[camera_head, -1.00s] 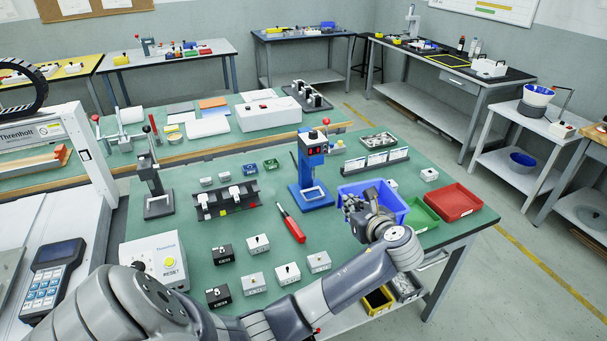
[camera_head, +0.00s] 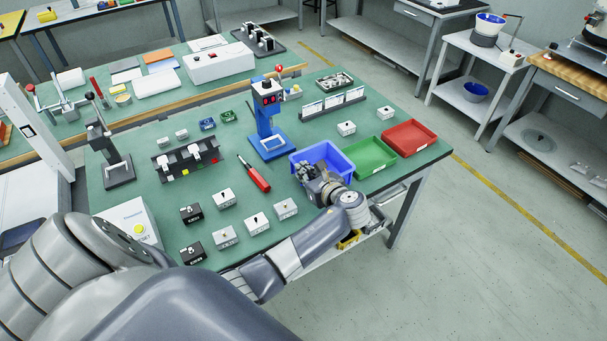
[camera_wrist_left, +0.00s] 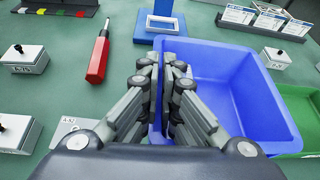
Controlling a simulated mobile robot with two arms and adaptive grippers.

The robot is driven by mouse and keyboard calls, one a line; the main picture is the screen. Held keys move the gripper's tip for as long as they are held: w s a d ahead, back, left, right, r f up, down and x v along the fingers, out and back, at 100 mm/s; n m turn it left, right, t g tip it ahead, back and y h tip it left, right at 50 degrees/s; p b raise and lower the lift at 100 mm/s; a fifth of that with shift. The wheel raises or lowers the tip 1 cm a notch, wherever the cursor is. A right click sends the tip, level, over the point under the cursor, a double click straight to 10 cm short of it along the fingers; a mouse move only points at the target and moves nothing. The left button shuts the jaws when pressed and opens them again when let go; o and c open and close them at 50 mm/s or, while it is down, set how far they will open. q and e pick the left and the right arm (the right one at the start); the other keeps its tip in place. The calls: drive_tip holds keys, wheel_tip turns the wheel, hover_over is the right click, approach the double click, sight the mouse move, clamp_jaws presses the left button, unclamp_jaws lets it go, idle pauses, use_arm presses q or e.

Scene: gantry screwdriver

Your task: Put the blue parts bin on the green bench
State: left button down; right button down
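The blue parts bin (camera_head: 338,157) is upright and empty at the near right edge of the green bench (camera_head: 225,152), left of a green bin. In the left wrist view the bin (camera_wrist_left: 240,75) fills the right half. My left gripper (camera_head: 308,172) is at the bin's near left side. In the wrist view its fingers (camera_wrist_left: 161,65) are close together with the bin's left wall between them, and they appear shut on it. The fingers hide part of that wall. The bin's underside is hidden, but it looks at bench height. My right gripper is not in view.
A green bin (camera_head: 370,157) and a red bin (camera_head: 410,137) stand to the right. A blue press (camera_head: 268,120) is behind the blue bin. A red screwdriver (camera_head: 257,178) and several small switch boxes (camera_head: 225,236) lie to the left. Bare bench lies between them.

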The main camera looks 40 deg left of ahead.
use_arm(q)
drive_tip(key=shift+f, duration=0.65)
drive_tip(key=shift+f, duration=0.15)
drive_tip(key=c, duration=1.8)
unclamp_jaws()
drive_tip(key=shift+r, duration=0.2)
drive_tip(key=v, duration=1.2)
